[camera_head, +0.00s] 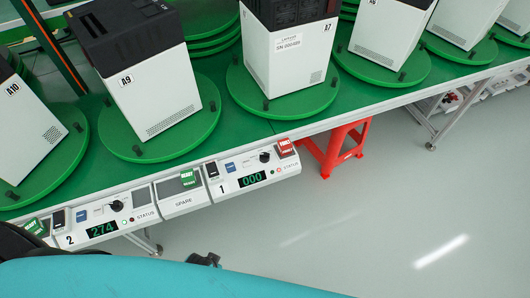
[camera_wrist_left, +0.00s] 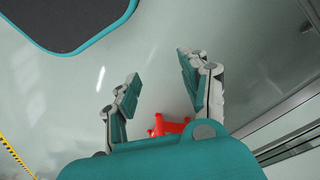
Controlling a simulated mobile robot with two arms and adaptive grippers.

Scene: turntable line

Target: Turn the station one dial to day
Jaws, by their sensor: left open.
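The station one panel (camera_head: 250,173) is on the front edge of the green line, marked "1", with a green "000" display. Its black dial (camera_head: 264,157) sits near the panel's upper right; the pointer direction is too small to read. A red lit block (camera_head: 286,147) is at the panel's right end. My left gripper (camera_wrist_left: 159,68) is open and empty in the left wrist view, its fingers spread over grey floor, with no panel or dial between them. In the head view a teal arm part of mine fills the bottom edge. My right gripper is not in view.
The station two panel (camera_head: 103,222) shows "274", left of a "SPARK" unit (camera_head: 182,197) with a green lit block. White machines on green discs stand above, including A9 (camera_head: 155,90) and A7 (camera_head: 288,55). A red stand (camera_head: 336,148) is under the line. Floor at right is clear.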

